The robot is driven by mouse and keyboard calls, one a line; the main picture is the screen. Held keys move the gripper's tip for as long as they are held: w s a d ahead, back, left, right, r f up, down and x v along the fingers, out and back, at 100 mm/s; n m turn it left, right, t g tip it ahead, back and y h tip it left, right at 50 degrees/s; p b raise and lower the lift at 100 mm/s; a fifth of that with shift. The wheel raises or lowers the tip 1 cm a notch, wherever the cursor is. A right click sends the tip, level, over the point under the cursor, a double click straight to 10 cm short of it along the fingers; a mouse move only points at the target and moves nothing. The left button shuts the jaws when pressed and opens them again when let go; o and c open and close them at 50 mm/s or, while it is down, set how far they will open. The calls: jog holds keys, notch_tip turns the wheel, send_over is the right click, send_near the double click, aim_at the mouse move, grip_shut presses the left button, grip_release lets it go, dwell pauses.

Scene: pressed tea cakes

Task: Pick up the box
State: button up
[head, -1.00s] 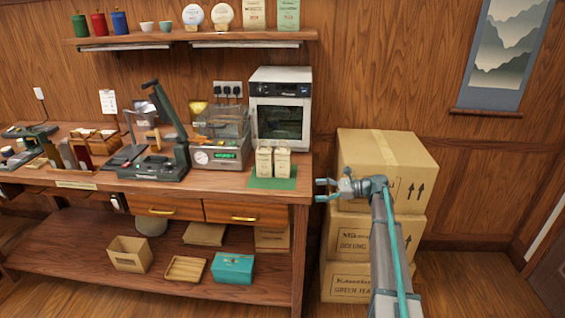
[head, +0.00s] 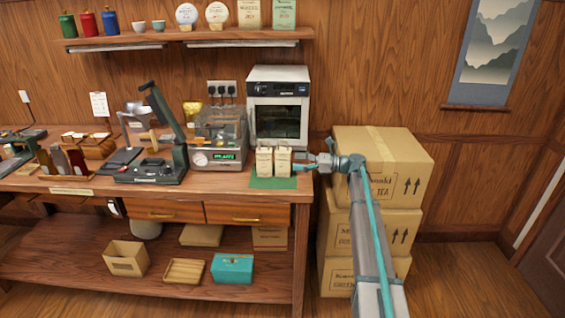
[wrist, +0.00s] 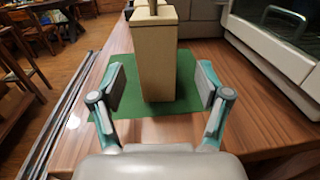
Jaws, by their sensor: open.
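Two small tan boxes stand upright side by side on a green mat (head: 259,183) at the right end of the bench: a left one (head: 264,162) and a right one (head: 283,162). My gripper (head: 301,163) is just right of the right box. In the wrist view my gripper (wrist: 162,83) is open, with one finger pad to each side of the near box (wrist: 158,60). Gaps show between the pads and the box on both sides. The other box is mostly hidden behind it. The mat (wrist: 190,75) lies under the box.
A white oven (head: 279,88) stands behind the boxes, and it shows close by at the upper right of the wrist view (wrist: 280,45). A scale with a green display (head: 217,157) is to the left. Large cartons (head: 411,147) are stacked right of the bench.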

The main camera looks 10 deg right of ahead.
aim_at(284, 160)
jog(key=shift+p+x, duration=0.6)
jog(key=shift+x, duration=2.4)
jog(key=shift+s, duration=0.2)
jog(key=c, duration=1.2)
jog(key=shift+c, duration=0.2)
jog(key=shift+r, duration=0.15)
notch_tip(284, 160, up, 18)
jog(key=shift+f+b, duration=0.1)
jog(key=shift+b, duration=0.85)
